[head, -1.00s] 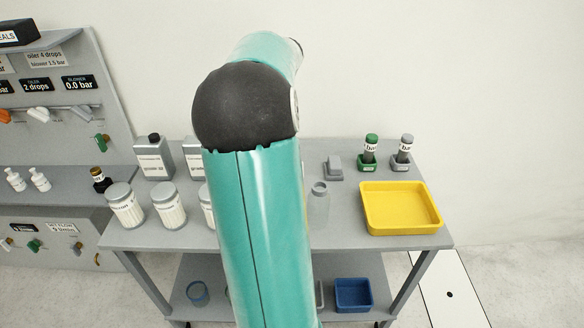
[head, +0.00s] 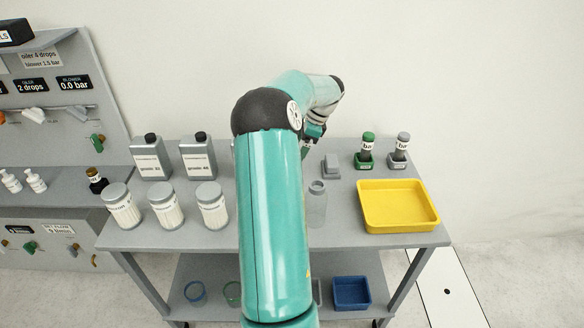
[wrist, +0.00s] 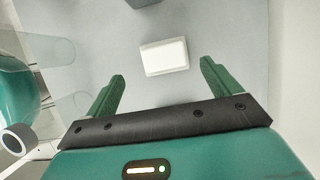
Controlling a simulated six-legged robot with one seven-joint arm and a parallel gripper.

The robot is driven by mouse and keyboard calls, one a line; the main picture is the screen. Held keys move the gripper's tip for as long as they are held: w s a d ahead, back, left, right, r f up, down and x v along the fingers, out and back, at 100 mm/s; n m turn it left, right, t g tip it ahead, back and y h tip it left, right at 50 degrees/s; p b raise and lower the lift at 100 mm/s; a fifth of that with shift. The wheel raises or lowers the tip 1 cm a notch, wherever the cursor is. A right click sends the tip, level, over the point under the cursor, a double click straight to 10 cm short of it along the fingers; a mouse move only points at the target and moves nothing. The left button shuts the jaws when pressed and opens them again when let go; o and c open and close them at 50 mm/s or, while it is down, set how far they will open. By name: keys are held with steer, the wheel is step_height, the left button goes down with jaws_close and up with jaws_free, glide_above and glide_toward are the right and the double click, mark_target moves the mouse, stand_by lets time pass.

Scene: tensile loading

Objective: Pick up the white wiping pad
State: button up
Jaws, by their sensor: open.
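The white wiping pad (wrist: 164,57) lies flat on the grey table top in the wrist view, as a small pale rectangle slightly tilted. My gripper (wrist: 163,80) is open and empty, with its two green fingers spread on either side below the pad. The pad sits ahead of the fingertips, roughly between their lines, and no contact shows. In the head view, my gripper (head: 312,138) is partly visible over the back of the table. I cannot make out the pad in the head view.
A grey block (head: 331,166) stands near the gripper. A clear bottle (head: 317,204) and a yellow tray (head: 398,228) are to the front and right. Capped bottles (head: 151,157) and white jars (head: 163,206) stand left. A wall is behind the table (head: 350,240).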

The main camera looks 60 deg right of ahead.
steer(key=x, duration=0.7)
steer(key=shift+w+d+f, duration=0.1)
steer(key=shift+d, duration=0.15)
steer(key=c, duration=0.9)
steer(key=shift+o, duration=0.2)
steer(key=shift+r, duration=0.55)
step_height(320, 180, up, 2)
steer(key=shift+r, duration=0.15)
steer(key=s+a+r, duration=0.6)
steer(key=a+r, duration=0.3)
steer(key=a, duration=0.3)
steer(key=shift+s+a+r, duration=0.2)
steer(key=shift+a+r, duration=0.1)
